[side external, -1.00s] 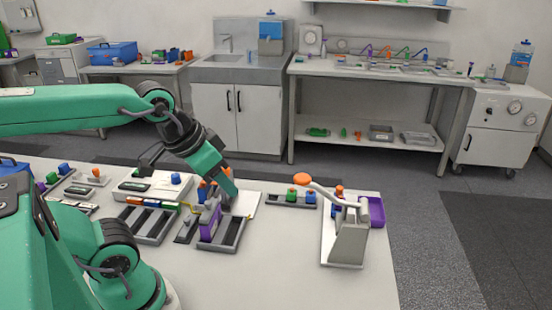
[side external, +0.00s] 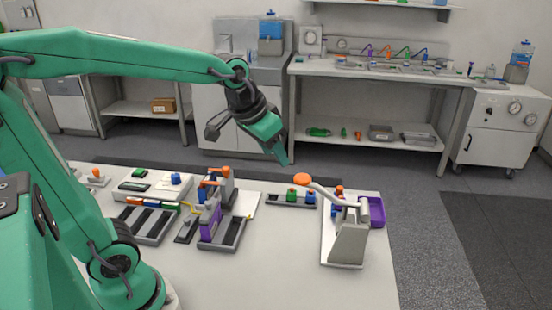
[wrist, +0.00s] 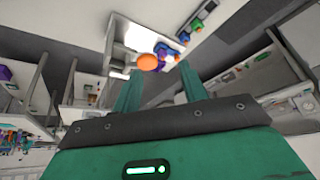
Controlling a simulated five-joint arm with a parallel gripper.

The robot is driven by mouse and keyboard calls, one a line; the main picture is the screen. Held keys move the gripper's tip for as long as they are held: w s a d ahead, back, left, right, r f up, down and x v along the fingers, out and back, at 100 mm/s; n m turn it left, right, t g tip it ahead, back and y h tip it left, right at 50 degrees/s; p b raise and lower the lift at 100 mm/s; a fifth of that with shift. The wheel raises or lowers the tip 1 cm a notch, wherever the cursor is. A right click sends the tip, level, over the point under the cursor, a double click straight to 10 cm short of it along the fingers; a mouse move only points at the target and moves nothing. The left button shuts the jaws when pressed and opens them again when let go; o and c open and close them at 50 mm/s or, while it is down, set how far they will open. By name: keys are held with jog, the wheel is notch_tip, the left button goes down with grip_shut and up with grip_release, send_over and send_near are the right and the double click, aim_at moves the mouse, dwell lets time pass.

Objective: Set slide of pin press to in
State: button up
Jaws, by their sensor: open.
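A grey press (side external: 346,240) stands on a white base plate at the right of the table, and I take it to be the pin press. Its lever ends in an orange knob (side external: 302,179) that points left. A purple part (side external: 376,211) sits behind the press at its right. I cannot make out the slide or its position. My gripper (side external: 283,158) is open and empty, in the air above and left of the knob. In the wrist view the orange knob (wrist: 148,62) shows between the two green fingers, beyond them.
A rack with green and blue pieces (side external: 290,198) lies left of the press.

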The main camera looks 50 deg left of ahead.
jog(key=w+a+f, duration=0.1)
jog(key=w+f, duration=0.2)
jog(key=w, duration=0.4)
jog(key=w+a+f, duration=0.1)
jog(key=w+f, duration=0.1)
jog(key=w, duration=0.5)
send_near(339, 188)
jog(key=shift+w+a+f+g, duration=0.1)
jog(key=shift+w+f+g, duration=0.3)
jog(key=shift+w, duration=0.2)
jog(key=shift+f, duration=0.1)
jog(key=shift+x, duration=3.75)
jog(key=shift+w, duration=0.1)
grip_shut()
